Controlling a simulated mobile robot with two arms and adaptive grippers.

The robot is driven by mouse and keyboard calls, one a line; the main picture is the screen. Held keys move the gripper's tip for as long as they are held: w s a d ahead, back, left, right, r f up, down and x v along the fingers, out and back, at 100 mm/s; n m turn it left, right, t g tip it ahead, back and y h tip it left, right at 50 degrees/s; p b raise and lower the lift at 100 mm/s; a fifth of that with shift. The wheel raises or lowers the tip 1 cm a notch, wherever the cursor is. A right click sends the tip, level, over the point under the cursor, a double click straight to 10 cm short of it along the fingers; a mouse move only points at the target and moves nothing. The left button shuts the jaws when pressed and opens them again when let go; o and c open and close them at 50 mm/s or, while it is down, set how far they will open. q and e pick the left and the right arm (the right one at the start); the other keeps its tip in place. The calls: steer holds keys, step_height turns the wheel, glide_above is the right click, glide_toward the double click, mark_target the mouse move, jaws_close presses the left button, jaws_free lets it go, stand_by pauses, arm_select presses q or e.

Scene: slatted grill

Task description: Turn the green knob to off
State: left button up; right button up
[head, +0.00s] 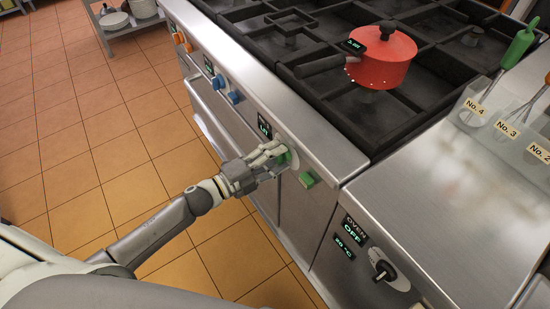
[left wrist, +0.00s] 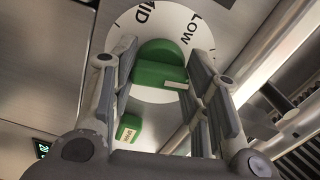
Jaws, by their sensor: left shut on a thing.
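A green knob (head: 283,157) is on the front panel of the stove, below a small display (head: 264,125). My left gripper (head: 268,161) is shut on this knob. In the left wrist view the same green knob (left wrist: 158,66) sits between the two fingers (left wrist: 163,82), on a white dial (left wrist: 128,30) with MID and LOW readable at its edge. A short white mark shows on the knob's edge; no OFF label is visible. A second green knob (head: 307,179) is right beside, also in the left wrist view (left wrist: 128,128). My right gripper is not in view.
Blue knobs (head: 227,90) and orange knobs (head: 182,42) line the same panel farther off. A red pot (head: 382,62) stands on the black burner grates (head: 330,95). An oven knob (head: 384,271) is at the lower right.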

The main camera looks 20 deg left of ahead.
arm_select(q)
steer(key=shift+f+m+b, duration=0.1)
steer(key=shift+m+b, duration=0.2)
steer(key=shift+m, duration=0.9)
steer(key=o, duration=1)
steer(key=shift+s, duration=0.1)
steer(key=v, duration=1.2)
